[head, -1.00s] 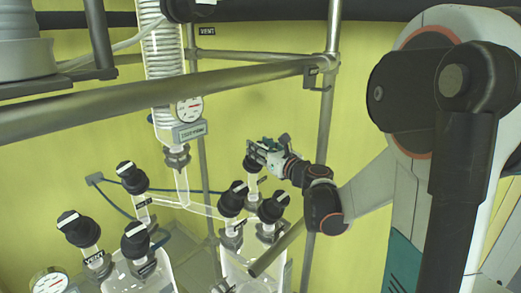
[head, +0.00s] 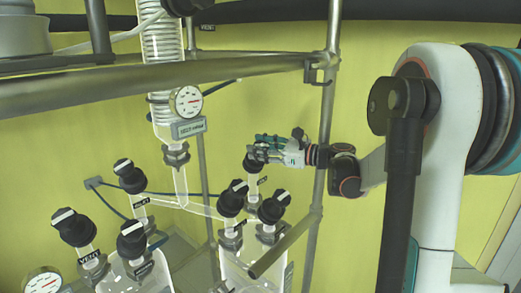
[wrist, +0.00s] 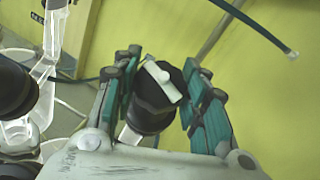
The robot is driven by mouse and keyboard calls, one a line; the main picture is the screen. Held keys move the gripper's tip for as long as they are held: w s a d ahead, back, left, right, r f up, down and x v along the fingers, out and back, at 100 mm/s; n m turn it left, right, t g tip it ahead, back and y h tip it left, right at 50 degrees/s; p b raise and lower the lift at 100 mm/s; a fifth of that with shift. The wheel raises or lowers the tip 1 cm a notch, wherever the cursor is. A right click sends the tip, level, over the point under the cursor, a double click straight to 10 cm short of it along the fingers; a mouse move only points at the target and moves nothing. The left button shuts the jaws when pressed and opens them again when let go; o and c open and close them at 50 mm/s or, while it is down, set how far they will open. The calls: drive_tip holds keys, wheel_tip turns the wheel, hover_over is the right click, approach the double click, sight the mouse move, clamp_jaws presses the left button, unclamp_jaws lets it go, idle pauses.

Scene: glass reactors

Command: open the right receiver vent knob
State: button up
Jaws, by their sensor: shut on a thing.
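The black knob with a white bar on top (wrist: 152,108) sits between my teal fingers in the wrist view. Its white bar runs from upper left to lower right. In the head view the same knob (head: 252,164) tops the rear neck of the right receiver (head: 240,272), with a small dark label beside it. My gripper (wrist: 162,95) is shut on this knob; in the head view my gripper (head: 262,150) reaches it from the right and hides part of its top. The label's text is too small to read.
Two more black knobs (head: 232,198) (head: 272,207) stand close in front on the right receiver. Several similar knobs (head: 74,228) are on the left vessel. A steel post (head: 325,130) and a horizontal rail (head: 230,75) frame the space.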

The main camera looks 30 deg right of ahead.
sight(260, 144)
idle(0.4)
drive_tip(key=o, duration=1.1)
wheel_tip(260, 144, up, 10)
idle(0.3)
